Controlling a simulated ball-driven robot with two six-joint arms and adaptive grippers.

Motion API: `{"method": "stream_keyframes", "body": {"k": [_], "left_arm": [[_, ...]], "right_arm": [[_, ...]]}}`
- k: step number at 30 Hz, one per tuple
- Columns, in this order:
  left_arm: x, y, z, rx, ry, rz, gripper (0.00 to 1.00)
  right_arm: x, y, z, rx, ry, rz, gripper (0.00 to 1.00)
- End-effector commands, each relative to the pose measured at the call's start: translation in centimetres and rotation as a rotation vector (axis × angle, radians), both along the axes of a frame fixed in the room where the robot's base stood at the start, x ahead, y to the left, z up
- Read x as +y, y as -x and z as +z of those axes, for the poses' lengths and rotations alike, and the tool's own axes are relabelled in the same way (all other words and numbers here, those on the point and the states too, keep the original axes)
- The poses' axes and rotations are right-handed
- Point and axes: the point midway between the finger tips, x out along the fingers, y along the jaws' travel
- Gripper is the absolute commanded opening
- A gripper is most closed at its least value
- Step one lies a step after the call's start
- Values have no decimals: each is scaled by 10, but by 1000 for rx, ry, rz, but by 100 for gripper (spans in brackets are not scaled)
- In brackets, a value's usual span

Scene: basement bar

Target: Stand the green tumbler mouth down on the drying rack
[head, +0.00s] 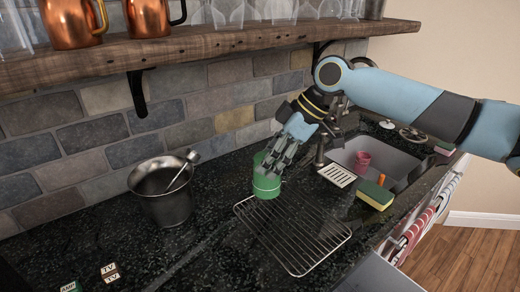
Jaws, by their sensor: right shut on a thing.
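The green tumbler (265,187) is at the far left corner of the wire drying rack (300,238) on the dark speckled counter. My right gripper (277,165) reaches down from the upper right and is shut on the tumbler. The fingers cover the tumbler's upper right side. I cannot tell which end is its mouth, or whether it touches the rack. My left gripper is not in view.
A metal bucket (167,205) with a utensil stands left of the rack. A sponge (375,195) lies by the sink (398,160), which holds a pink cup (362,161). A wooden shelf (200,46) with copper mugs overhangs the counter. The rack's front is clear.

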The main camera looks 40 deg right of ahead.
Motion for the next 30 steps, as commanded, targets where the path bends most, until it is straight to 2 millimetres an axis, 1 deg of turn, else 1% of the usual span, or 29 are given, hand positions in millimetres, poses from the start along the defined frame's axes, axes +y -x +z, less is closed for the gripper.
{"method": "stream_keyframes", "body": {"k": [8, 14, 21, 25, 30], "left_arm": [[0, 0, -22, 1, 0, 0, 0], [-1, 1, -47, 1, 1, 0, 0], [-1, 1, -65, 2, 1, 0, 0], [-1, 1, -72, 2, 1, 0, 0], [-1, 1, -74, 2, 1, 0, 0]], "right_arm": [[1, 0, -23, 0, 0, 0, 15], [1, 0, -48, 0, 0, 0, 15], [1, 0, -78, 0, -1, -1, 15], [1, 0, -88, -1, -1, 0, 15], [1, 0, -92, -1, 0, -1, 15]]}}
